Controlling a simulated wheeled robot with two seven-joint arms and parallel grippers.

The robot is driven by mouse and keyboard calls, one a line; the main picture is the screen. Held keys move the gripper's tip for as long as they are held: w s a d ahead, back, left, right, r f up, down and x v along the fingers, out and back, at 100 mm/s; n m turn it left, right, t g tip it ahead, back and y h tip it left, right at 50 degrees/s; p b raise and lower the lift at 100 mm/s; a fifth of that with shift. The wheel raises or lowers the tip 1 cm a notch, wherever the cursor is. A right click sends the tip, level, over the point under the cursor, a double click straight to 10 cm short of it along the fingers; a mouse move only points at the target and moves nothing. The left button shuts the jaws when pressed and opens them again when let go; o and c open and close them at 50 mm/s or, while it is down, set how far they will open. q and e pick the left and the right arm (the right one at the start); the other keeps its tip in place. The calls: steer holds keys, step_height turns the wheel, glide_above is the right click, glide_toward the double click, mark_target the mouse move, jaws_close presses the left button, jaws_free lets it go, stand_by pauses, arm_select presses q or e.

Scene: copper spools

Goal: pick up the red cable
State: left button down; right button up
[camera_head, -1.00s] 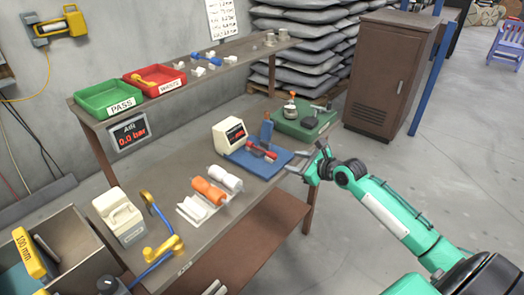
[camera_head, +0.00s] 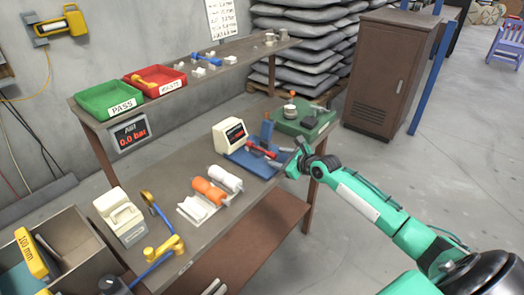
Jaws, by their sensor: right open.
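A red cable-like piece (camera_head: 262,150), which I take for the red cable, lies on the blue tray (camera_head: 248,162) on the bench, beside the cream display box. My right gripper (camera_head: 284,158) is open at the tray's right edge, just right of the red piece. Its fingers point left toward it, with no clear contact visible. The fingers are small, and part of the tray's right end is hidden by them. My left gripper is not in view.
The cream display box (camera_head: 229,135) stands left of the tray, and a green fixture (camera_head: 303,120) stands behind it. Orange and white spools (camera_head: 209,191) lie in front. An upper shelf with a green bin (camera_head: 112,97) and red bin (camera_head: 155,80) runs behind. Open floor lies right.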

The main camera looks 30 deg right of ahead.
steer(key=shift+c, duration=0.5)
jaws_close()
